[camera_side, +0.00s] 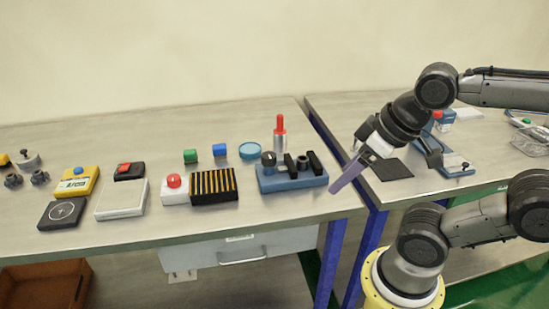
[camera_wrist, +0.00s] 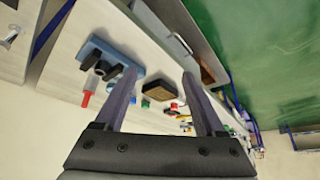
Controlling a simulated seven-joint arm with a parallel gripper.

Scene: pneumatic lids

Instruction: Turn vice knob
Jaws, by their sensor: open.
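The vice has a blue base (camera_side: 291,180) and stands near the front right edge of the left table. In the wrist view, my gripper (camera_wrist: 158,74) is open and empty. The blue base (camera_wrist: 122,57) shows there beside the left finger, which may hide part of the vice.
A red-topped metal cylinder (camera_side: 280,138) stands behind the vice. A yellow-and-black striped block (camera_side: 214,186) and a box with a red button (camera_side: 174,188) lie to its left. A black pad (camera_side: 392,170) lies on the right table. The left table's front strip is clear.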

